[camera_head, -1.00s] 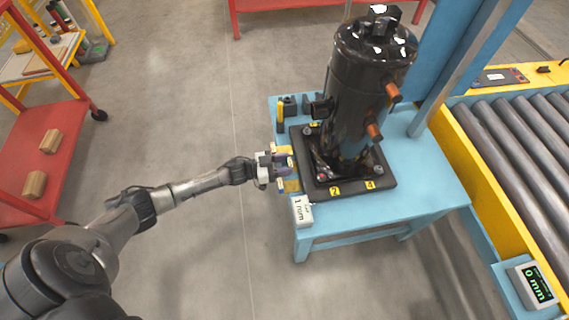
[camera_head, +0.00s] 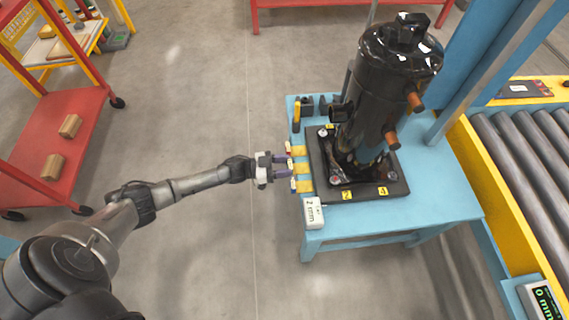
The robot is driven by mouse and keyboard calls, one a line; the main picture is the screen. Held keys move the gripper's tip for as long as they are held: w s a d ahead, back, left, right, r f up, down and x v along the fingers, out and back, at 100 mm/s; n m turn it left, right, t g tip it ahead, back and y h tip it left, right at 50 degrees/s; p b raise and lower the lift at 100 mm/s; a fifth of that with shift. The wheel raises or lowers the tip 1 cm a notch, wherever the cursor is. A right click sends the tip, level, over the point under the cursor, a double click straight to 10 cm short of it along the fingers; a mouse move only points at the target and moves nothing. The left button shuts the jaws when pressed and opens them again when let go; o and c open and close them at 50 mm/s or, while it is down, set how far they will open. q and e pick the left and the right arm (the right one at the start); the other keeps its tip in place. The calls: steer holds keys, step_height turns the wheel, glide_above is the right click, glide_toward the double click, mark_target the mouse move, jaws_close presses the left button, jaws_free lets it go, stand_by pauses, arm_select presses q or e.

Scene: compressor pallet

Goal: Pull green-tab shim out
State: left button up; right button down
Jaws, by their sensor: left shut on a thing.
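A black compressor (camera_head: 392,85) stands upright on a dark base plate (camera_head: 365,193) on a blue table. Three yellow shims stick out from the plate's left edge. The upper shim (camera_head: 301,150) has a red tab, and the lower shim (camera_head: 304,186) has a blue tab. The middle shim (camera_head: 303,168) lies in line with my left gripper (camera_head: 287,167). That gripper is shut at the middle shim's outer end, its purple fingers covering the tab, so I cannot make out green. My right gripper is out of view.
A white display box (camera_head: 313,212) reading 2 mm sits at the table's front left corner. A dark block and yellow-handled item (camera_head: 297,113) are at the back left. A red cart (camera_head: 50,140) stands far left; the roller conveyor (camera_head: 525,165) is right. Floor left of the table is clear.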

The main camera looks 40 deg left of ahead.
arm_select(q)
steer(key=o, duration=1)
steer(key=shift+s+a, duration=0.15)
steer(key=p+v, duration=0.4)
steer(key=v, duration=0.9)
steer(key=shift+s+a, duration=0.25)
steer(key=shift+a, duration=0.05)
